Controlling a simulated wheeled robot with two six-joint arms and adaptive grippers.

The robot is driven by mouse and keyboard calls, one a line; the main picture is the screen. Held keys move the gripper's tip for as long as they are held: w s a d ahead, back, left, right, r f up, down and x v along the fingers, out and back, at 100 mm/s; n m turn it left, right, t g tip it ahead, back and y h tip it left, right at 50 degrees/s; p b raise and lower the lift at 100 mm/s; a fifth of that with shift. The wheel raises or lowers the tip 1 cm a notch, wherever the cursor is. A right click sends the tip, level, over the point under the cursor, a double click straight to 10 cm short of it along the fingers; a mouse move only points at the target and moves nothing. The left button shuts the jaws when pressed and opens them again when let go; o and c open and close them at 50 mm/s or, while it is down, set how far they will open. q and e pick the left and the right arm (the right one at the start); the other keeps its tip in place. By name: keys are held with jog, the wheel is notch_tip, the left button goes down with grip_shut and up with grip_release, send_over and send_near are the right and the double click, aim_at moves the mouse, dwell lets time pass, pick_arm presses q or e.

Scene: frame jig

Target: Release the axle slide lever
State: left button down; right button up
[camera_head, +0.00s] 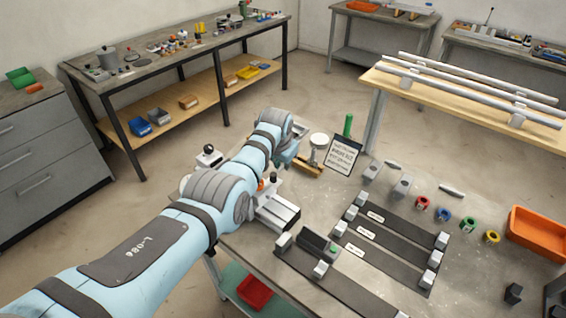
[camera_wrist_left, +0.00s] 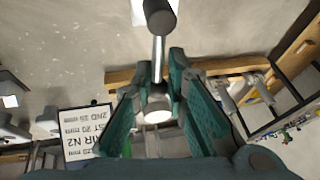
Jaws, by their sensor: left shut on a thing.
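My left gripper (camera_head: 287,161) is at the far edge of the grey bench, beside the metal slide fixture (camera_head: 272,208); my own arm hides much of it. In the left wrist view, the teal fingers (camera_wrist_left: 160,62) are shut around the lever (camera_wrist_left: 158,50), a shiny metal rod with a dark cylindrical knob at the top of the picture. A bright white round part shows lower between the fingers. In the head view, the lever is largely hidden; a small black knob shows just below the gripper, and I cannot tell whether it belongs to the lever. My right gripper is out of view.
A sign (camera_head: 343,157) and a white-topped stand (camera_head: 319,141) are close right of the gripper. A black-knobbed part (camera_head: 209,154) stands left of my arm. Dark jig strips (camera_head: 385,240), coloured rings and an orange bin (camera_head: 538,232) occupy the bench to the right.

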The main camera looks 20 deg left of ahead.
pick_arm(q)
jog(key=shift+w+r, duration=0.25)
jog(key=shift+r, duration=0.1)
jog(key=c, duration=1.7)
grip_release()
jog(key=shift+f, duration=0.1)
jog(key=shift+d+f, duration=0.1)
jog(key=v, duration=1.2)
